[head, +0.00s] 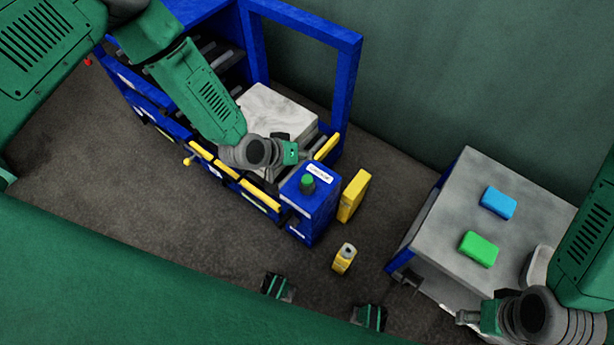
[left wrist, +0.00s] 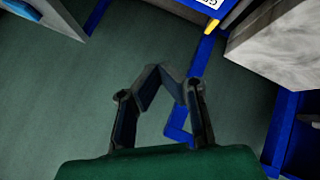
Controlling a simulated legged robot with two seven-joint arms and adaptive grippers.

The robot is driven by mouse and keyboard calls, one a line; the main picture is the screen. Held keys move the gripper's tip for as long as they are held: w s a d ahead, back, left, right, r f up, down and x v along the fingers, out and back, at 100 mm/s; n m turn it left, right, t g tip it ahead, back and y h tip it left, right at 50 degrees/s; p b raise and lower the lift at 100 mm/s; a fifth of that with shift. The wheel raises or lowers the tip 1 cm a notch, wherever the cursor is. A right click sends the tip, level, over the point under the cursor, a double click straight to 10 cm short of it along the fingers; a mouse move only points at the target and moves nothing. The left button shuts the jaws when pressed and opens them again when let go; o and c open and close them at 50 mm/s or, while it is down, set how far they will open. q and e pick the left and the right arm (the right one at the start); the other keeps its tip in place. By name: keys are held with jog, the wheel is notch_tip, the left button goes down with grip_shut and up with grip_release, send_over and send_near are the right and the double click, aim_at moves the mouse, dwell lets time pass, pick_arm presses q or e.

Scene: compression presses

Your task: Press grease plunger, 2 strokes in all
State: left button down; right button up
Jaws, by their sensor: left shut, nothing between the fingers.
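The grease plunger is a green round knob (head: 307,182) on top of a blue box (head: 313,215) with a white label, at the right end of the blue machine. The knob stands up above the box top. My left gripper (head: 303,155) is above and just behind the box's label, apart from the knob in the picture. It is shut and empty; its fingertips (left wrist: 160,72) meet in the left wrist view. A white label (left wrist: 208,3) on blue shows at that view's top edge; the knob is not visible there. My right gripper (head: 463,317) is at the lower right, away from the box.
The blue frame (head: 345,85) rises behind, with a pale block (head: 278,108) inside it. A yellow box (head: 353,195) stands right of the blue box, and a yellow bottle (head: 343,259) stands in front. A grey table (head: 480,175) holds a blue block (head: 498,202) and green block (head: 480,249).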

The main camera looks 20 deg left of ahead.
aim_at(307, 179)
pick_arm(q)
notch_tip(307, 179, down, 8)
jog(key=b, duration=0.6)
jog(key=shift+d+f+b, duration=0.1)
jog(key=shift+f+b, duration=0.05)
jog(key=shift+b, duration=0.15)
jog(key=shift+f, duration=0.3)
jog(key=shift+d+r, duration=0.1)
jog(key=shift+b, duration=0.3)
dwell(0.4)
jog(key=shift+f, duration=0.4)
